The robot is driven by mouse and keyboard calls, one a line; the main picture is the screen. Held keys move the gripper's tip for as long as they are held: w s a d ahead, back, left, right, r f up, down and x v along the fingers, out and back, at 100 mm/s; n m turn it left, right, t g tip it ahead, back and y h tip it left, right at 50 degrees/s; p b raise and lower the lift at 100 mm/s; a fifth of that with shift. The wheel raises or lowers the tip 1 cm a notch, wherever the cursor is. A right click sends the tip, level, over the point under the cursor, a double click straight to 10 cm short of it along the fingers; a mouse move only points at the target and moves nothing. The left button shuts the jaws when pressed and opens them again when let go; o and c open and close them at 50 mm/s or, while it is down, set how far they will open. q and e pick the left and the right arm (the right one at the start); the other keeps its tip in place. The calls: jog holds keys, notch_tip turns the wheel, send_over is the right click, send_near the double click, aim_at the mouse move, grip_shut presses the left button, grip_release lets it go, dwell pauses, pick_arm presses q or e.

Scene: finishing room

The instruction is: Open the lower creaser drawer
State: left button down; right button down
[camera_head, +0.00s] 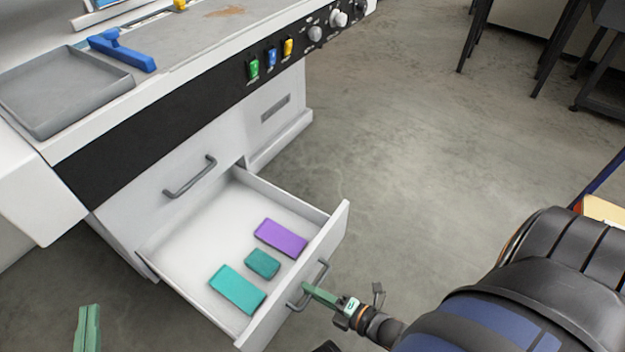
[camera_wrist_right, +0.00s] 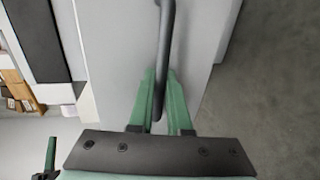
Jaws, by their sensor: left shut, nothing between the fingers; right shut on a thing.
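The lower creaser drawer (camera_head: 335,235) is pulled out from the white cabinet, with its inside in plain view. Its grey bar handle (camera_head: 324,272) is on the front face. My right gripper (camera_head: 308,289) is shut on this handle. In the right wrist view the green fingers of my right gripper (camera_wrist_right: 159,98) stand on both sides of the dark handle bar (camera_wrist_right: 166,50). My left gripper (camera_head: 88,315) shows only in part at the bottom left, shut and empty, away from the drawer.
A purple block (camera_head: 281,238), a small teal block (camera_head: 262,263) and a longer teal block (camera_head: 237,289) lie in the drawer. The upper drawer handle (camera_head: 190,178) is above, its drawer shut. A grey tray (camera_head: 65,124) and blue tool (camera_head: 122,50) are on top.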

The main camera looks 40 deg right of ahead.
pick_arm(q)
jog(key=shift+s, duration=0.1)
pick_arm(e)
jog(key=shift+s+d, duration=0.1)
pick_arm(q)
jog(key=shift+f, duration=0.1)
pick_arm(e)
jog(key=c, duration=1.1)
grip_release()
jog(key=shift+c, duration=0.2)
